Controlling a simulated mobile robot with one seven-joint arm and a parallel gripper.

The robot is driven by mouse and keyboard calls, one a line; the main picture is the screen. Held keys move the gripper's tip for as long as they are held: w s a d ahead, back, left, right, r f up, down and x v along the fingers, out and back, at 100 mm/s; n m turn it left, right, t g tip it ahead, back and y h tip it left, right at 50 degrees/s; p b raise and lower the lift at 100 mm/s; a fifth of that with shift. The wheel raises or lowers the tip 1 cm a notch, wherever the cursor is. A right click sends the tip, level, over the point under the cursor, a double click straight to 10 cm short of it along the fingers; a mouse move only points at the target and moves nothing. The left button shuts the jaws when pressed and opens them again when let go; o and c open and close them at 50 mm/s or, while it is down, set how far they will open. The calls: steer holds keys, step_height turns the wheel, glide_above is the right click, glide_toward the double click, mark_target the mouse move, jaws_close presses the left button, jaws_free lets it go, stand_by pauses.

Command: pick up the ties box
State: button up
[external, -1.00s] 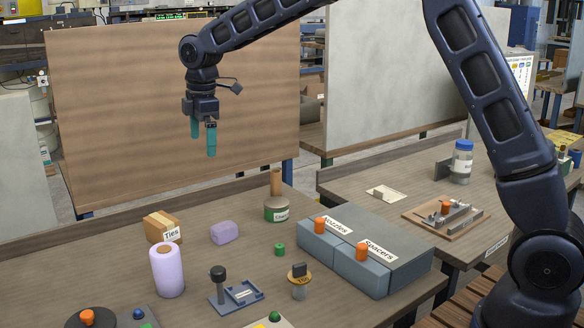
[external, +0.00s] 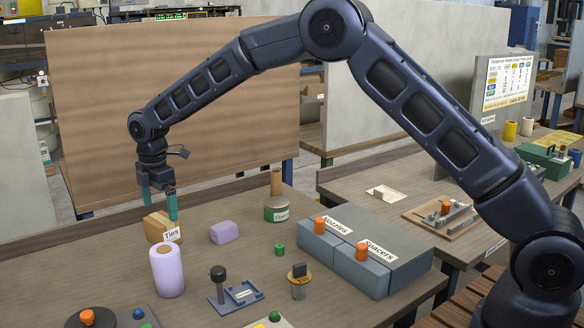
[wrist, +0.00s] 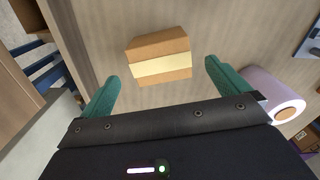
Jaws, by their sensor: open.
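The ties box (external: 160,227) is a small brown cardboard box with a tape strip and a "Ties" label, at the back left of the table. In the wrist view the ties box (wrist: 158,56) lies between and ahead of the two fingers, apart from both. My gripper (external: 163,205) has teal fingers pointing down, just above and behind the box. One finger is partly hidden in the external view. In the wrist view my gripper (wrist: 162,88) is open with nothing between its fingers.
A lilac roll (external: 168,270) stands just in front of the box. A purple block (external: 224,232) lies to its right. A wooden panel (external: 200,110) rises behind the table.

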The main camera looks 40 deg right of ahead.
mark_target(161, 219)
steer(key=shift+a+f, duration=0.1)
steer(key=shift+f, duration=3.45)
steer(key=shift+c, duration=0.2)
steer(key=c, duration=1)
